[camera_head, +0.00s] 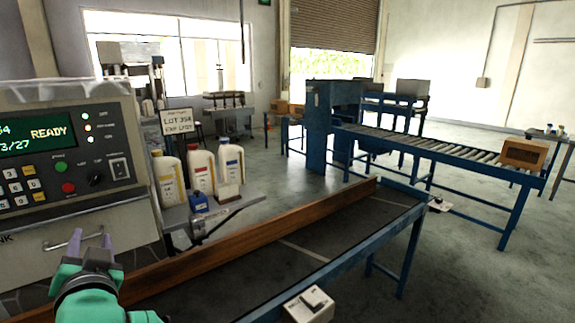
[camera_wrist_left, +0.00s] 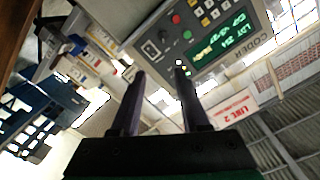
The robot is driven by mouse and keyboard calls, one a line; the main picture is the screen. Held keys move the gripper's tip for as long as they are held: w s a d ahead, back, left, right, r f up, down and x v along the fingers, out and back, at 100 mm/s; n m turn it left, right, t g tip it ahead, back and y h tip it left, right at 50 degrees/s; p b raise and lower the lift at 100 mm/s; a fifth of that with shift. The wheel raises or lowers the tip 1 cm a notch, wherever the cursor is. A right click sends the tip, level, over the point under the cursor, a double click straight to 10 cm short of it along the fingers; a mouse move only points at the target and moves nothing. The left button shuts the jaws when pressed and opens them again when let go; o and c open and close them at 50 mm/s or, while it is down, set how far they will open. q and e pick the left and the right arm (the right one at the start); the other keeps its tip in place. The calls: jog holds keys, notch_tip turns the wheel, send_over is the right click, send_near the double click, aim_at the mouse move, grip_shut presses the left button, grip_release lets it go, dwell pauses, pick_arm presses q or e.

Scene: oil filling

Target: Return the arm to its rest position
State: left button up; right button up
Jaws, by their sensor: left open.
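My left gripper (camera_head: 92,241) is at the lower left of the head view, in front of the grey control panel (camera_head: 62,219). Its two purple-grey fingers are apart with nothing between them. The left wrist view also shows the open fingers (camera_wrist_left: 158,88), with the panel (camera_wrist_left: 160,47) beyond them. The panel has a green display (camera_head: 36,134) reading READY, a keypad and coloured buttons. My right gripper is not in view.
A wooden-railed conveyor (camera_head: 290,250) runs just right of the gripper. Several oil bottles (camera_head: 200,170) stand on a small shelf behind it. A roller conveyor (camera_head: 420,145) carries a brown box (camera_head: 523,154) at right. Open floor (camera_head: 490,270) lies at lower right.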

pick_arm(q)
notch_tip(320, 180, down, 11)
jog(key=d+m+g+h, duration=0.1)
jog(key=d+g+h, duration=0.1)
jog(key=h, duration=0.2)
jog(key=s+d+f+m+g+h, duration=0.1)
jog(key=s+d+f+g+h, duration=0.35)
jog(key=s+f, duration=0.55)
jog(key=s+d+f+g+h, duration=0.35)
jog(key=s+d+f, duration=0.25)
jog(key=f, duration=0.8)
notch_tip(320, 180, down, 15)
jog(key=g+y, duration=0.1)
jog(key=g, duration=0.1)
jog(key=s+a+f, duration=0.2)
jog(key=s+f, duration=0.7)
jog(key=f, duration=0.1)
jog(key=s+a+f+g, duration=0.1)
jog(key=s+f, duration=0.8)
jog(key=f, duration=0.2)
jog(key=shift+s+a+f+m, duration=0.2)
jog(key=shift+a+f+m, duration=0.1)
jog(key=shift+a, duration=0.05)
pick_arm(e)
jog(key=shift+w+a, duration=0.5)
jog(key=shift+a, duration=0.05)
